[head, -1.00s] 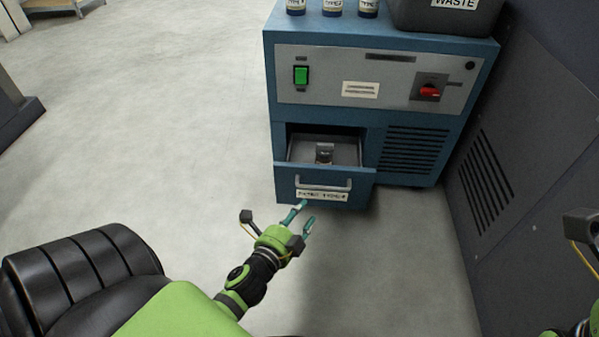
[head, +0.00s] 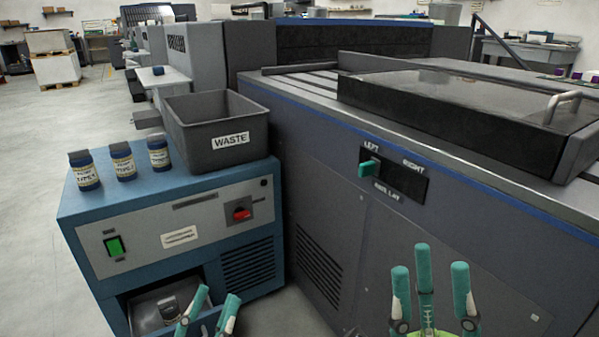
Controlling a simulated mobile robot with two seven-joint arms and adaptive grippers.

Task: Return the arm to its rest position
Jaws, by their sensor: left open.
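My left gripper (head: 208,311) is at the bottom of the head view, in front of the blue cabinet's open drawer. Its teal fingers are apart with nothing between them. My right gripper (head: 431,295) is further right, in front of the grey press side. Its teal fingers point up and stand apart, and I see nothing held in them. Both arms behind the grippers are mostly below the picture's edge.
The blue cabinet (head: 180,287) carries three labelled bottles (head: 122,162) and a grey WASTE bin (head: 213,152). Its drawer (head: 150,310) stands open, partly cut off. The large grey press (head: 330,215) with a LEFT/RIGHT switch (head: 369,169) fills the right side. Clear floor lies left.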

